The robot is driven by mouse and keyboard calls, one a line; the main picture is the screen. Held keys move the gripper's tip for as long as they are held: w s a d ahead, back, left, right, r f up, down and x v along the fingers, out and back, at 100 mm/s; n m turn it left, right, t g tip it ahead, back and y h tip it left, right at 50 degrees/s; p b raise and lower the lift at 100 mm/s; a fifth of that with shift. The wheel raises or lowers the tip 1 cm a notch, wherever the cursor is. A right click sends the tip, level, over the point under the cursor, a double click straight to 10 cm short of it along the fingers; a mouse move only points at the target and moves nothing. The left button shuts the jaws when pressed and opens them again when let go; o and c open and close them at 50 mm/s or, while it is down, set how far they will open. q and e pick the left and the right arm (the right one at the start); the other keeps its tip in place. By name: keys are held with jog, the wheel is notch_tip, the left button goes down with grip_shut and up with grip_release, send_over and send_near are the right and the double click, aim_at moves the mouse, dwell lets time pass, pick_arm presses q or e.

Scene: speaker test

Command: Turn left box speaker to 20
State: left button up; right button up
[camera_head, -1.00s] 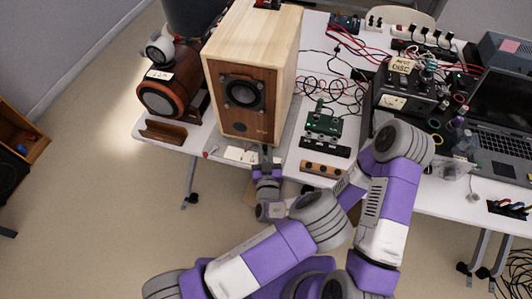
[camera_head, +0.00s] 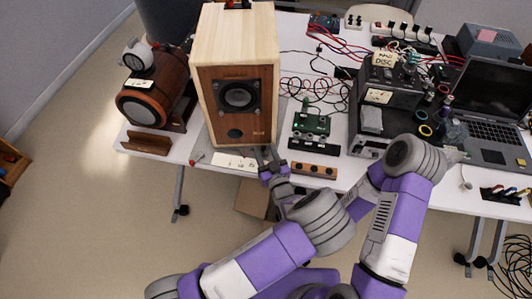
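The box speaker (camera_head: 236,75) stands upright at the left part of the table, with a pale wood case and brown front. Its front has a round dark driver (camera_head: 239,96) and a small dark knob (camera_head: 235,134) low down. My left gripper (camera_head: 268,157) is just below the speaker's lower right front corner, at the table's front edge, apart from the knob. Its fingers are small and dark, so I cannot tell whether they are open. My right arm reaches over the table's right part; its gripper (camera_head: 452,155) is too unclear to read. The knob's setting is unreadable.
A round wooden speaker (camera_head: 143,103) stands left of the box speaker. A green circuit board (camera_head: 311,124), black equipment (camera_head: 379,105) and an open laptop (camera_head: 497,107) are to the right. A white label (camera_head: 234,162) lies before the speaker. Cables cover the table behind.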

pick_arm(q)
jog(key=shift+s+d, duration=0.1)
jog(key=p+v, duration=0.1)
jog(key=v, duration=0.6)
jog(key=shift+s, duration=0.25)
